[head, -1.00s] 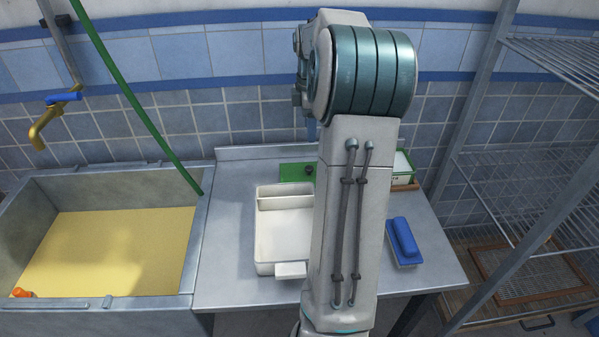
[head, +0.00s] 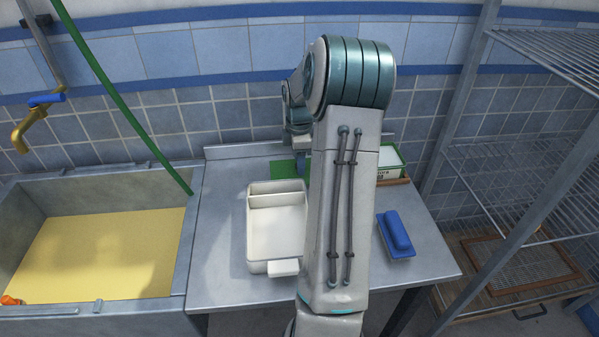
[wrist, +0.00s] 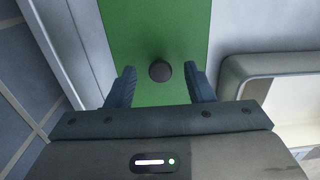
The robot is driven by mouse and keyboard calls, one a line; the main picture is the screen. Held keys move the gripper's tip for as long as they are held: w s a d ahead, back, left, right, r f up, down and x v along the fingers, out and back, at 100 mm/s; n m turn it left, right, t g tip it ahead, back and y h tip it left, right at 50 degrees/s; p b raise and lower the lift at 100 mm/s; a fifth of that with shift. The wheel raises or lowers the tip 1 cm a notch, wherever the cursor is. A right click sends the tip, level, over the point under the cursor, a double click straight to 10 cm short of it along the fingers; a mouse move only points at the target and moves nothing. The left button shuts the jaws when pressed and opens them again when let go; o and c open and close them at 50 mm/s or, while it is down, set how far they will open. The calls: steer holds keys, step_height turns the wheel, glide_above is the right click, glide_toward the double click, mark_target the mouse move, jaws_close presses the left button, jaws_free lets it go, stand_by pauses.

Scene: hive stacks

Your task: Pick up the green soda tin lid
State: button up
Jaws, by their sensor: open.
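The green soda tin lid (wrist: 150,30) is a flat green rectangle with a round dark knob (wrist: 160,71) on it. In the head view the lid (head: 282,169) lies at the back of the steel counter, behind the white tray, its right part hidden by my arm. My gripper (wrist: 159,73) is open above the lid, with the knob between its two fingertips in the wrist view. I cannot tell how high the fingers are above the lid. In the head view the fingers are hidden behind my arm.
A white divided tray (head: 250,235) stands in front of the lid. A green and white box (head: 390,161) stands back right, and a blue-handled brush (head: 396,234) lies right. A sink (head: 92,306) is on the left, a wire rack (head: 515,165) on the right. The tiled wall is close behind.

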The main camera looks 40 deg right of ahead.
steer(key=shift+f, duration=0.3)
jaws_close()
steer(key=shift+r, duration=0.15)
